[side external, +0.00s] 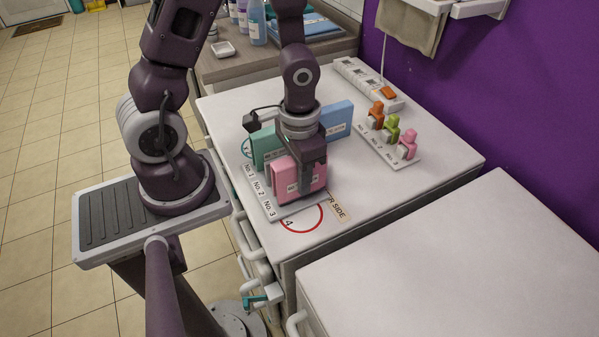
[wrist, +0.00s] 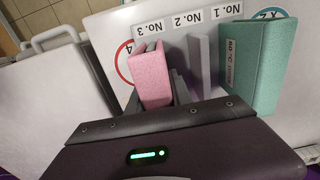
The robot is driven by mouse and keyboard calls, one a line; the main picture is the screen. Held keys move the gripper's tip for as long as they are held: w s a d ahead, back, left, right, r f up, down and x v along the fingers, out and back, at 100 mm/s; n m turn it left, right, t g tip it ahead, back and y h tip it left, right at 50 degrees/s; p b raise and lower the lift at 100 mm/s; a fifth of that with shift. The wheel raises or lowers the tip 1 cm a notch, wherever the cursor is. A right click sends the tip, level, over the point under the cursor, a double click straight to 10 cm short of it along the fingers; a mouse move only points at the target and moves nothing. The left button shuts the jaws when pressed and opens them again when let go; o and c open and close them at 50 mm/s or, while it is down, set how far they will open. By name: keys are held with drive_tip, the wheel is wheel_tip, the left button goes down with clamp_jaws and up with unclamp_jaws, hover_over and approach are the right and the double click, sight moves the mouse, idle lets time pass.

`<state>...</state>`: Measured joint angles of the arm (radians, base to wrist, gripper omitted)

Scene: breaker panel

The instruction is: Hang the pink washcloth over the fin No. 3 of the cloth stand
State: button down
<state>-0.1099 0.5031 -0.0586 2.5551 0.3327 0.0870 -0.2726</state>
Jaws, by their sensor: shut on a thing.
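The pink washcloth (side external: 291,181) is a folded, thick piece with a white label. It is upright at the No. 3 place of the cloth stand (side external: 262,201), and it also shows beside the No. 3 label in the wrist view (wrist: 151,76). My gripper (side external: 307,174) points down and is shut on the washcloth, one dark finger on each side. Fin No. 3 is hidden, so I cannot tell how far the cloth is down over it. Fin No. 2 (wrist: 199,66) is a bare grey plate. A teal cloth (wrist: 252,62) stands at No. 1.
A blue labelled cloth (side external: 338,118) stands behind my gripper. A rack with orange, green and pink items (side external: 388,140) and a white power strip (side external: 367,82) are farther right. A red circle (side external: 302,218) marks the counter in front. The counter's right side is clear.

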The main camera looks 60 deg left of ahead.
drive_tip(key=shift+f, duration=0.8)
drive_tip(key=c, duration=1.1)
unclamp_jaws()
wheel_tip(320, 180, up, 7)
drive_tip(key=shift+r, duration=0.15)
drive_tip(key=r+t, duration=0.1)
drive_tip(key=r, duration=0.2)
drive_tip(key=r+t, duration=0.1)
drive_tip(key=r, duration=0.2)
drive_tip(key=s+r+y, duration=0.1)
drive_tip(key=r, duration=0.2)
drive_tip(key=shift+a+r+t, duration=0.25)
drive_tip(key=shift+r+t, duration=0.05)
drive_tip(key=shift+t, duration=0.1)
drive_tip(key=s+r+t, duration=0.1)
drive_tip(key=s+r, duration=0.1)
drive_tip(key=s+d+r+t, duration=0.1)
drive_tip(key=s+r, duration=0.1)
drive_tip(key=r, duration=0.1)
drive_tip(key=s+d+r+h, duration=0.1)
drive_tip(key=s+r, duration=0.1)
drive_tip(key=r, duration=0.1)
drive_tip(key=shift+s+d+r+t, duration=0.1)
drive_tip(key=shift+s+t, duration=0.1)
drive_tip(key=shift+t, duration=0.2)
